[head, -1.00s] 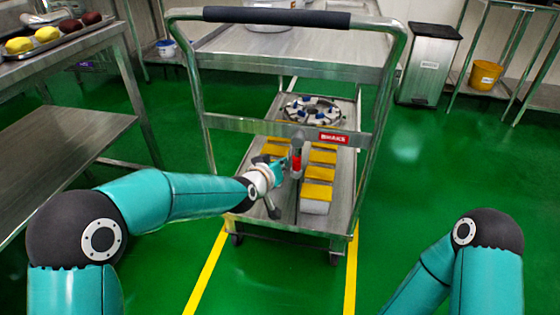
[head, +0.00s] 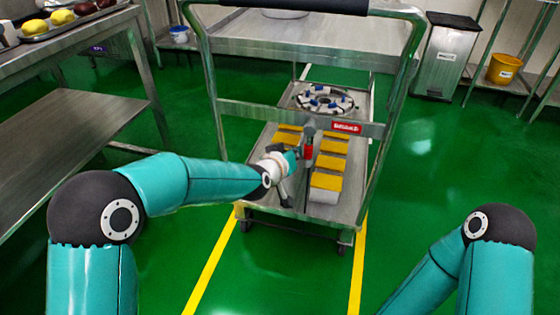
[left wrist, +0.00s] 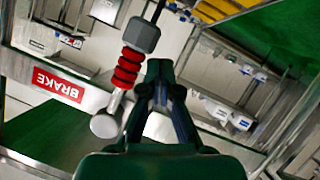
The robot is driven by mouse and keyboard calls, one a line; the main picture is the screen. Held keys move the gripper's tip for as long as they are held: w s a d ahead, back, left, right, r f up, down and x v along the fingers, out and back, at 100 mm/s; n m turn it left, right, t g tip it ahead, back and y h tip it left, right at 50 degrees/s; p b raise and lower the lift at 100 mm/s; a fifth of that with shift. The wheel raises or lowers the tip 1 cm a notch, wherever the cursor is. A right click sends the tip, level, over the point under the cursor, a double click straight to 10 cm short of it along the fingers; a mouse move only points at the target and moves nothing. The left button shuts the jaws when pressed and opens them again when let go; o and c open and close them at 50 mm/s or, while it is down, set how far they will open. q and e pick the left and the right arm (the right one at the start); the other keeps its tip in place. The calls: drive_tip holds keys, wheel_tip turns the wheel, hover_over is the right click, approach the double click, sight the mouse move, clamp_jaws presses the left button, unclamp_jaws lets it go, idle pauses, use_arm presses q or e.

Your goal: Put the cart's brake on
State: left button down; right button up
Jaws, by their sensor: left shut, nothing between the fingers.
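The cart (head: 228,112) stands ahead of me, with a red BRAKE label (head: 346,127) on its crossbar. Beside the label hangs the brake lever (head: 308,150), with a grey block above a red ribbed grip. In the left wrist view the lever's red grip (left wrist: 127,68) ends in a pale metal knob, tilted down left. My left gripper (head: 296,158) is just left of the lever. Its shut, empty fingers (left wrist: 160,75) appear right beside the grip; I cannot tell whether they touch it. My right arm shows at lower right, but its gripper is out of view.
The cart's lower shelf carries yellow-topped boxes (head: 326,181) and a round ring-shaped part (head: 325,100). A steel table (head: 75,128) stands at left. A bin (head: 445,58) and yellow bucket (head: 503,69) are at back right. Green floor is clear around the cart.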

use_arm(q)
drive_tip(key=s+a+b, duration=0.1)
drive_tip(key=s+a, duration=0.5)
drive_tip(key=a, duration=0.3)
drive_tip(key=shift+a+b, duration=0.35)
drive_tip(key=shift+b, duration=0.05)
drive_tip(key=shift+s+f, duration=0.1)
